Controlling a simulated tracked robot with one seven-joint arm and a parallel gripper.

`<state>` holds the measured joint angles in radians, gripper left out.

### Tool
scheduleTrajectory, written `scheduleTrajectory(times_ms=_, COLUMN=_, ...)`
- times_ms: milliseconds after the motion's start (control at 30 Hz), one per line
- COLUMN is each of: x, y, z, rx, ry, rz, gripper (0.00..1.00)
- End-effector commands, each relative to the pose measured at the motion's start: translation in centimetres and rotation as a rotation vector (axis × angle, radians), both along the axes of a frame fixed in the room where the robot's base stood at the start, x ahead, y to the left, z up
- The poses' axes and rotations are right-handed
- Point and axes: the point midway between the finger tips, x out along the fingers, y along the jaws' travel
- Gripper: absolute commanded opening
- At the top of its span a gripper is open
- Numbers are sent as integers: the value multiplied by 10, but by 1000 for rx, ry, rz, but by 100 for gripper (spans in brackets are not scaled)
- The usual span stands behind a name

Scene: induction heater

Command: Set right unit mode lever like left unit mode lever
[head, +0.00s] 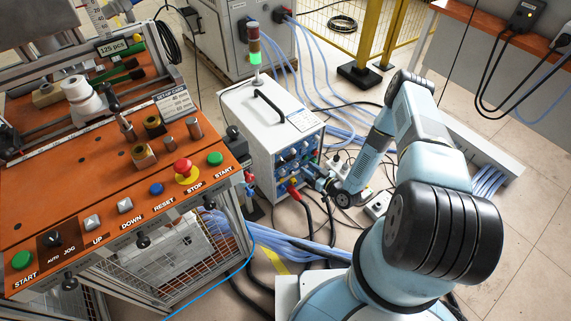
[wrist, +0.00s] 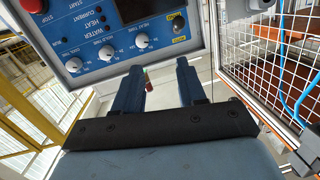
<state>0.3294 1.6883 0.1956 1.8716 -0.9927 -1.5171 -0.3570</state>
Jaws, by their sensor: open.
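A white heater unit (head: 262,118) stands on the floor in the head view, with blue control panels on its front. My gripper (head: 318,182) is close to that front at its lower right. In the wrist view a blue panel (wrist: 108,38) shows upside down, with white knobs and a dark toggle lever (wrist: 178,23) between two yellow labels. My gripper (wrist: 158,65) is open and empty, its fingertips just below the panel edge in the picture and apart from the lever. I cannot tell which unit this panel belongs to. The other unit's mode lever cannot be made out.
An orange workbench (head: 70,185) with buttons stands at left. Cables (head: 335,100) run behind and beside the heater unit, and a power strip (head: 378,204) lies near my arm. A wire-mesh guard (wrist: 262,60) is at right in the wrist view.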

Motion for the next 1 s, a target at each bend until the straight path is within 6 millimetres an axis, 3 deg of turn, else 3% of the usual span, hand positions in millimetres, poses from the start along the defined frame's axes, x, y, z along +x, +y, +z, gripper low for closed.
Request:
scheduleTrajectory(times_ms=33, x=-13, y=4, z=-9, rx=29, ry=-3, rz=-8, gripper=40)
scheduleTrajectory(times_ms=200, x=-39, y=11, z=-24, rx=99, ry=-22, rz=-33, gripper=40)
scheduleTrajectory(times_ms=400, x=-47, y=16, z=-28, rx=126, ry=-33, rz=-44, gripper=40)
scheduleTrajectory(times_ms=567, x=-35, y=26, z=-28, rx=127, ry=-35, rz=-42, gripper=40)
scheduleTrajectory(times_ms=1000, x=24, y=74, z=-28, rx=126, ry=-35, rz=-43, gripper=40)
